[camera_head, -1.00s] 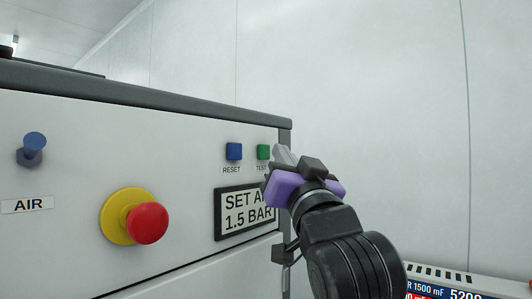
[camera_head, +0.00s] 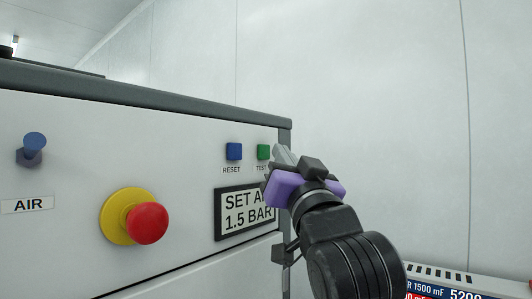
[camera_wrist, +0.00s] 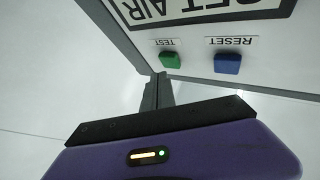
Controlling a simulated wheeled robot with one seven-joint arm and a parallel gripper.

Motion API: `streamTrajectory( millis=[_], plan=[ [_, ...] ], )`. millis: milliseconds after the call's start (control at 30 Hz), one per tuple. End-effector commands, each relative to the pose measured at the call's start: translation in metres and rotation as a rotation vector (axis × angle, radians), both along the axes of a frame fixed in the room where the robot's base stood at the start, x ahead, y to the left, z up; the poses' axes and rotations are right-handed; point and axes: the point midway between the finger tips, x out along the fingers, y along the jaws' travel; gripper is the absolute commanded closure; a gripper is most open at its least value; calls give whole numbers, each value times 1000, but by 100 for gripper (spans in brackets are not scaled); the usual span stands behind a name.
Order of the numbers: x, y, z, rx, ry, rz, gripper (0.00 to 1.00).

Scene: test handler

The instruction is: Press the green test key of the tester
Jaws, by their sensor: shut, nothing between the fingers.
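The green test key (camera_head: 263,152) sits on the upper right of the tester's pale front panel (camera_head: 70,125), above the TEST label. It also shows in the wrist view (camera_wrist: 169,60), just beyond my fingertips. My gripper (camera_head: 281,152) is shut and empty, its fingertips close to the right of the green key. In the wrist view the fingertips (camera_wrist: 161,78) lie just short of the key; I cannot tell whether they touch it.
A blue RESET key (camera_head: 234,151) is left of the green key. Below is a framed sign (camera_head: 229,216), partly hidden by my gripper. A red mushroom button (camera_head: 148,223) on a yellow base and a blue AIR knob (camera_head: 33,146) are further left. A labelled unit (camera_head: 440,287) stands lower right.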

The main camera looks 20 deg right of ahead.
Motion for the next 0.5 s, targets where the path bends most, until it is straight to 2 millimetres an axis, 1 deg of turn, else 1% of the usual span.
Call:
streamTrajectory(
  millis=[267,500],
  plan=[
    [6,5,0,0,1,2,100],
    [7,5,0,0,0,0,100]
  ],
)
